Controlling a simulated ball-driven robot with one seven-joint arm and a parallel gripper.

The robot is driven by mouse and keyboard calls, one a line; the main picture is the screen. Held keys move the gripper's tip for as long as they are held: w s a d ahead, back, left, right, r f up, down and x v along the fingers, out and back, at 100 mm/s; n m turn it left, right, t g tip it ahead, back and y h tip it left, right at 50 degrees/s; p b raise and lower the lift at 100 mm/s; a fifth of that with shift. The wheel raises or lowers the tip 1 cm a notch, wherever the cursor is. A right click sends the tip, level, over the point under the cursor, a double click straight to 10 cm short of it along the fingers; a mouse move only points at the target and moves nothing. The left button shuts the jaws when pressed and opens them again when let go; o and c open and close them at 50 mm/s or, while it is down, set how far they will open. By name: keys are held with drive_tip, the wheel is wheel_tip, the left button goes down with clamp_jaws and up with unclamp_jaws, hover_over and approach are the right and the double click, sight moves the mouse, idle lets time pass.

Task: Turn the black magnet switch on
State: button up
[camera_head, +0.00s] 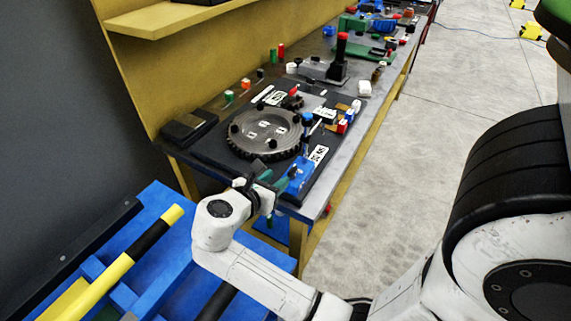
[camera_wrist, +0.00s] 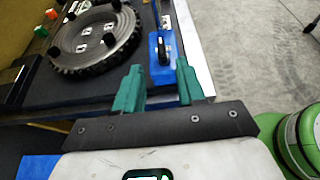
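A black switch (camera_wrist: 162,50) sits on a blue block (camera_wrist: 154,70) at the near right corner of the bench. I take it to be the magnet switch; its on or off setting cannot be told. The blue block also shows in the head view (camera_head: 302,178), beside the dark turntable. My gripper (camera_head: 273,181) is at the near end of the bench, just short of the blue block. In the wrist view its green fingers (camera_wrist: 158,66) are apart with nothing between them, and the switch lies beyond the tips, roughly in line with the gap.
A round toothed plate (camera_head: 264,132) lies left of the blue block on a dark base. A black box (camera_head: 188,127) is at the left. A joystick with a red top (camera_head: 341,60) stands farther back. A blue frame with a yellow and black bar (camera_head: 127,248) is at near left. Open floor (camera_head: 400,170) lies right.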

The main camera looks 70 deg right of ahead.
sight(292, 169)
drive_tip(key=p+x, duration=0.1)
drive_tip(key=x, duration=0.9)
drive_tip(key=shift+s, duration=0.15)
clamp_jaws()
